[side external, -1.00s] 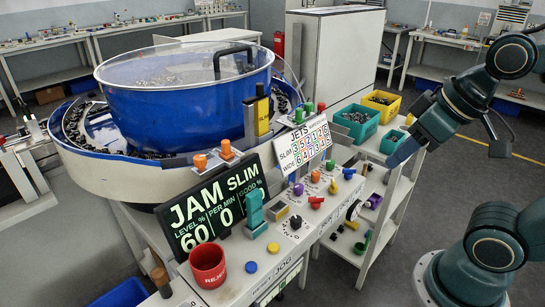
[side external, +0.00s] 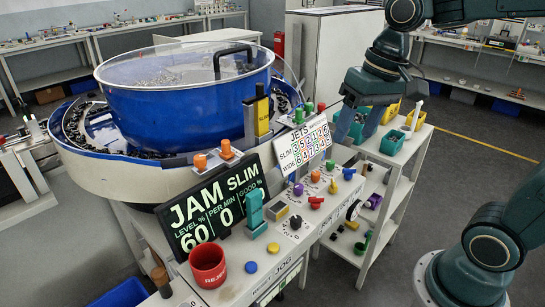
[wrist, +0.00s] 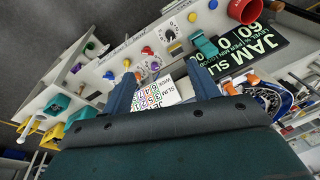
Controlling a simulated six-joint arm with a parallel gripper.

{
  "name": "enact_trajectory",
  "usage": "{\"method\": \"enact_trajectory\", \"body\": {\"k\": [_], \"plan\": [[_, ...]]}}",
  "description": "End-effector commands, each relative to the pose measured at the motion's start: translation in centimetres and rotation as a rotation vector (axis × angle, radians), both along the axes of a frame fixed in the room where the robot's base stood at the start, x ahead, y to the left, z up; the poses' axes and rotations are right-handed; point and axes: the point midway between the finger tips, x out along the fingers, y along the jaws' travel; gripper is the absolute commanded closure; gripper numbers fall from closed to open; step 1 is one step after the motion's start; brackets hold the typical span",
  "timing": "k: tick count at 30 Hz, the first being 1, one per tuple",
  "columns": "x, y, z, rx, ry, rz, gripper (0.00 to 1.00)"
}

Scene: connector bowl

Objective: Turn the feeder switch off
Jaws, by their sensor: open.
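The sloping control panel in front of the blue bowl feeder (side external: 190,105) carries several controls. They include a black dial (side external: 295,222), a red knob (side external: 316,201), a yellow-and-black block (side external: 276,215) and a teal upright piece (side external: 255,210). I cannot tell from labels which one is the feeder switch. The display (side external: 207,212) reads JAM, SLIM, 60 and 0. My gripper (side external: 357,132) is above the right end of the panel, near the bins, empty and apart from the controls. In the wrist view its open fingers (wrist: 163,85) frame the jets chart (wrist: 152,94), with the dial (wrist: 171,34) beyond.
A red reject cup (side external: 208,266) and blue button (side external: 251,267) are at the panel's front left. Orange (side external: 225,148) and green (side external: 309,108) caps stand along the feeder's edge. A shelf cart (side external: 400,158) with teal and yellow bins is at right. Open floor lies beyond it.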

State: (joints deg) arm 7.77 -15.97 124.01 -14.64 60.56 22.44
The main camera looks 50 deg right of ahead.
Motion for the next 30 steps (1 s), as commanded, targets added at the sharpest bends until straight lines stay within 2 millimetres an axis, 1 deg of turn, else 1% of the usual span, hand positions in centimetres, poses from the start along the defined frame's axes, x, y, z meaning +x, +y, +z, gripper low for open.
{"method": "enact_trajectory", "body": {"k": [1, 3, 8, 14, 20, 24, 30], "plan": [[1.0, -0.2, -0.2, 0.013, 0.028, -0.022, 0.4], [2.0, -0.5, -0.5, 0.029, 0.064, -0.051, 0.4], [4.4, -1.3, -1.4, 0.063, 0.145, -0.118, 0.4], [7.3, -2.6, -3.0, 0.097, 0.248, -0.2, 0.4], [9.9, -4.4, -5.2, 0.125, 0.35, -0.284, 0.4], [11.5, -5.8, -7.1, 0.139, 0.422, -0.341, 0.4], [13.1, -7.6, -9.7, 0.151, 0.509, -0.409, 0.4]]}}
